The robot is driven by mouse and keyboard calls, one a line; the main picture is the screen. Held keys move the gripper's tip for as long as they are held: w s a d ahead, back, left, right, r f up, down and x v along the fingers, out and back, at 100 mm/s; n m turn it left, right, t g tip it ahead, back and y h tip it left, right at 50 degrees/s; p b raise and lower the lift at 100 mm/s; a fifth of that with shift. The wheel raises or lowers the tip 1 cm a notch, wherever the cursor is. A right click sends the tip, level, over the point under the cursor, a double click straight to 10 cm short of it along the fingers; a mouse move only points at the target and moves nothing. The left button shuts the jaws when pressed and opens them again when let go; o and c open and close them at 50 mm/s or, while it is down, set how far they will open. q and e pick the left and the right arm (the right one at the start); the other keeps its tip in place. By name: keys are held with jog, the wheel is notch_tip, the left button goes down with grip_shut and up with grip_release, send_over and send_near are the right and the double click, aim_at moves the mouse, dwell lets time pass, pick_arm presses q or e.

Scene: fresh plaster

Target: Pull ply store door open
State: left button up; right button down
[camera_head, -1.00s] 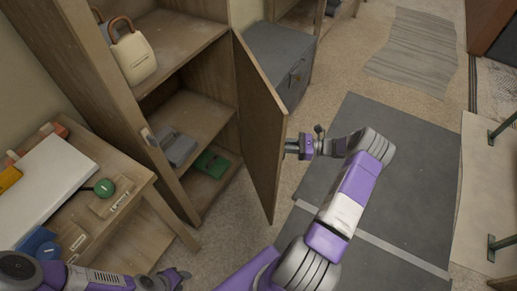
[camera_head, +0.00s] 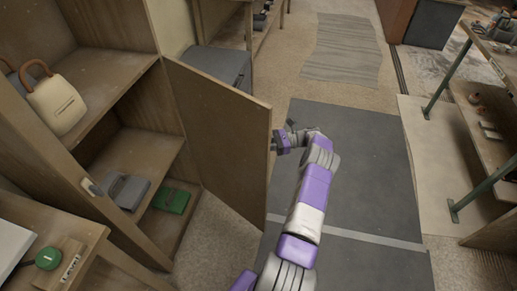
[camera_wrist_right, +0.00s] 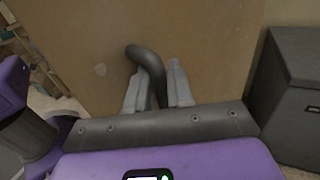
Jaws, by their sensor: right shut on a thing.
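The ply store door (camera_head: 225,140) stands swung open from the right side of the wooden cabinet (camera_head: 128,230), with a broad face towards me. My right gripper (camera_head: 283,140) is at the far side of the door, near its free edge. In the right wrist view my right gripper (camera_wrist_right: 157,92) is shut on the dark curved door handle (camera_wrist_right: 146,57), which stands out from the plain brown door face (camera_wrist_right: 200,45). In the head view the handle is hidden behind the door. My left gripper is out of view.
The cabinet shelves hold a cream bag (camera_head: 58,105), a grey case (camera_head: 125,190) and a green case (camera_head: 172,201). A grey chest (camera_head: 218,68) stands behind the door. A dark mat (camera_head: 375,190) lies on open floor to the right. A green-legged bench (camera_head: 452,65) stands far right.

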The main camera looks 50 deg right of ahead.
jog(key=shift+s+d+f, duration=0.1)
jog(key=shift+d, duration=0.05)
jog(key=c, duration=1.2)
grip_release()
jog(key=shift+o, duration=0.2)
